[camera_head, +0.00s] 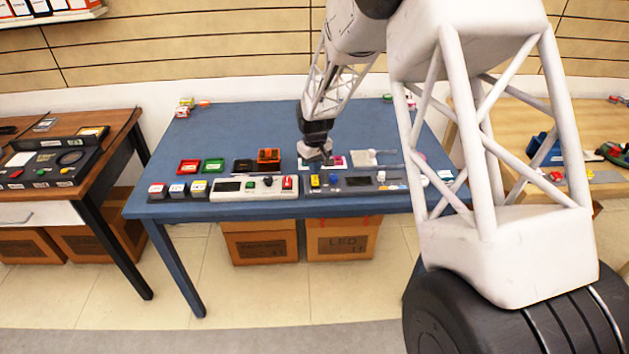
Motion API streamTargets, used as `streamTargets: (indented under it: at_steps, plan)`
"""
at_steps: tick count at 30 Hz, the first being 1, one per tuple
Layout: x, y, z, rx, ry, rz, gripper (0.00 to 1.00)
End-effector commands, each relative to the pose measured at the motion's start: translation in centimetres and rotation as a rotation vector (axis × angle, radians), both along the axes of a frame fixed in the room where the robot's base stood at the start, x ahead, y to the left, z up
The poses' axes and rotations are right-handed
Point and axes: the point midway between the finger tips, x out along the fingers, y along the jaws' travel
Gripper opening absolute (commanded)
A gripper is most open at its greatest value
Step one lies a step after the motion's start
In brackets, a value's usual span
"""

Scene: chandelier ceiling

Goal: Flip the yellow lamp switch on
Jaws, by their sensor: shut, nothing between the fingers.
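A small yellow switch (315,181) sits at the left end of a grey control panel (358,188) near the front edge of the blue table. A blue knob (333,179) is just right of it. The switch is too small to tell which way it is set. My gripper (327,160) is shut and empty. In the picture it is just above and slightly right of the yellow switch, near a pink-and-white item (338,162). I cannot tell whether it touches anything.
A white panel (254,187) with green and red controls stands left of the grey panel. The blue table's (235,128) back half is mostly clear.

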Motion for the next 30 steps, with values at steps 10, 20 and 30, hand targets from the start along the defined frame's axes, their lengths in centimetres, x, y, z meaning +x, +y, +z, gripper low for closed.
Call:
streamTargets:
  at_steps: [10, 20, 30]
  plan:
    - [0.00, 0.00, -0.02, 0.000, 0.000, 0.000, 0.00]
    - [-0.01, 0.00, -0.31, 0.000, 0.000, 0.000, 0.00]
    - [0.00, 0.00, -0.67, 0.000, 0.000, 0.000, 0.00]
